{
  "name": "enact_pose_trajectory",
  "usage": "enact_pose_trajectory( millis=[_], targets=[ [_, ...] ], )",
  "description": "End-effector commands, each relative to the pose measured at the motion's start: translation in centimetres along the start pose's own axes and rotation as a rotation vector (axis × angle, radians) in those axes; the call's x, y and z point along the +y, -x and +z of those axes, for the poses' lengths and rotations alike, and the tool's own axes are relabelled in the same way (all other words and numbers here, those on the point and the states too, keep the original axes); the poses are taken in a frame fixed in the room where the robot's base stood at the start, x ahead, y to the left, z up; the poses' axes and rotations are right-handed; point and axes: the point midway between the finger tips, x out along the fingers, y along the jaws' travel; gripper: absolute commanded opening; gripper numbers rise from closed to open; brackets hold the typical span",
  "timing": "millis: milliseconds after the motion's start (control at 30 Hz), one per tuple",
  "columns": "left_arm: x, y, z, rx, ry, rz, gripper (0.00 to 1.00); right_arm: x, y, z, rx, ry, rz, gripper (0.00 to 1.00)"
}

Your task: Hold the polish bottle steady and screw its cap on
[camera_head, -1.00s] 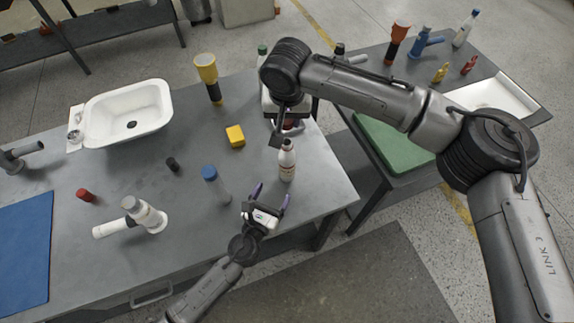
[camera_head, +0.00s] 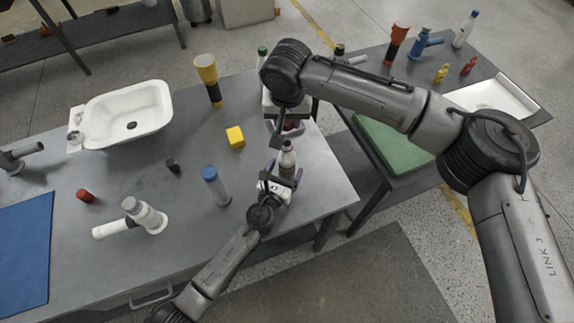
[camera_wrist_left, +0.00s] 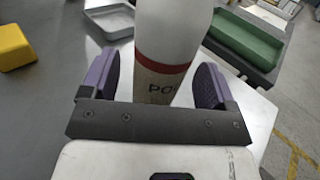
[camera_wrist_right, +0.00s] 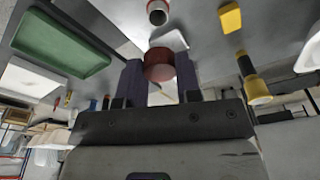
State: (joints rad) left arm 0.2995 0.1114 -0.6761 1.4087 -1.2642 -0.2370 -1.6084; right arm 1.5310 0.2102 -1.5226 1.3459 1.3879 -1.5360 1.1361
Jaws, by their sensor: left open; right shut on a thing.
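The polish bottle (camera_head: 287,158) stands upright near the table's right end, white with a red band. In the left wrist view the bottle (camera_wrist_left: 165,60) fills the gap between the purple fingers, and "PO" shows on its label. My left gripper (camera_head: 281,182) is open around the bottle; its fingers (camera_wrist_left: 155,85) stand either side of it with visible gaps. My right gripper (camera_wrist_right: 160,85) is shut on a red cap (camera_wrist_right: 160,64). It hangs above the bottle, mostly behind its own arm in the head view. The bottle's open top (camera_wrist_right: 157,10) shows beyond the cap, apart from it.
A white basin (camera_head: 128,112) is further left. A side table (camera_head: 440,60) holds a green tray (camera_head: 395,143).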

Motion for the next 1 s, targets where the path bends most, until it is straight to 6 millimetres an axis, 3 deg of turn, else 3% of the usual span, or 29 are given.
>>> enact_pose_trajectory(
  millis=[300, 700, 1000],
  targets=[
    [0.1, -2.6, 0.1, -0.001, 0.001, 0.002, 0.81, 0.0, 0.0, 0.0, 0.0, 0.0, 0.0, 0.1],
    [0.0, -2.8, 0.0, 0.0, 0.001, 0.001, 0.81, 0.0, 0.0, 0.0, 0.0, 0.0, 0.0, 0.1],
    [0.0, -2.8, 0.0, 0.0, 0.001, 0.001, 0.53, 0.0, 0.0, 0.0, 0.0, 0.0, 0.0, 0.1]
  ],
)
